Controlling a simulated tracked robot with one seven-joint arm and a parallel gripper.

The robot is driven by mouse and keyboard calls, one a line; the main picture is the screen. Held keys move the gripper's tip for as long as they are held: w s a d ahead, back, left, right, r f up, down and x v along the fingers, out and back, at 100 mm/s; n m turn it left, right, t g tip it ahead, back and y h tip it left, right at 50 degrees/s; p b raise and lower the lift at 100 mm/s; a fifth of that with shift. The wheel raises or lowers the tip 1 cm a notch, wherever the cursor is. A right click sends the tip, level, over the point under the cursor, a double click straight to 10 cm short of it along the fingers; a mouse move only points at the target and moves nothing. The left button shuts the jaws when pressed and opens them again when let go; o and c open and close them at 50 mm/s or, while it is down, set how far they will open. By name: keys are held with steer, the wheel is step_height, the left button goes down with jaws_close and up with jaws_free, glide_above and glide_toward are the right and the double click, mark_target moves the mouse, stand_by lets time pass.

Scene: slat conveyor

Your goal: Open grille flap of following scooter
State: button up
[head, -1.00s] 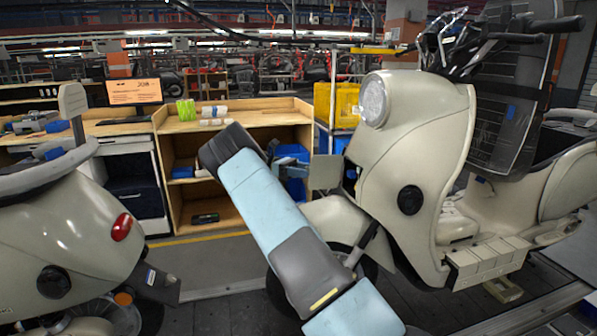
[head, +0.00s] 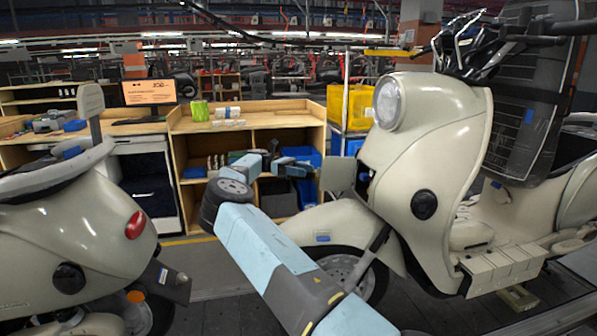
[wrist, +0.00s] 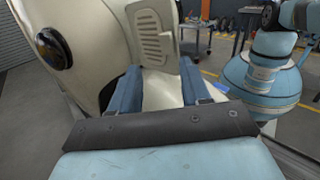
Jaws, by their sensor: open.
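The following scooter (head: 455,125) is cream, with a round headlight, and stands at the right in the head view. Its grille flap (head: 338,173) stands out from the scooter's front beside a dark opening (head: 366,181). My gripper (head: 310,166) is left of the flap in the head view. In the wrist view my gripper (wrist: 160,69) has its blue fingers apart, with nothing held between them. Whether a fingertip touches the flap I cannot tell.
The front mudguard (head: 335,222) is below the flap. Another cream scooter (head: 70,235) stands at the left. A wooden workbench (head: 250,118) with blue bins is behind my arm, and a yellow crate (head: 350,106) is behind the scooter.

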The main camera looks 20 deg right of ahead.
steer(key=shift+w+a, duration=0.4)
steer(key=shift+a, duration=0.2)
stand_by(0.3)
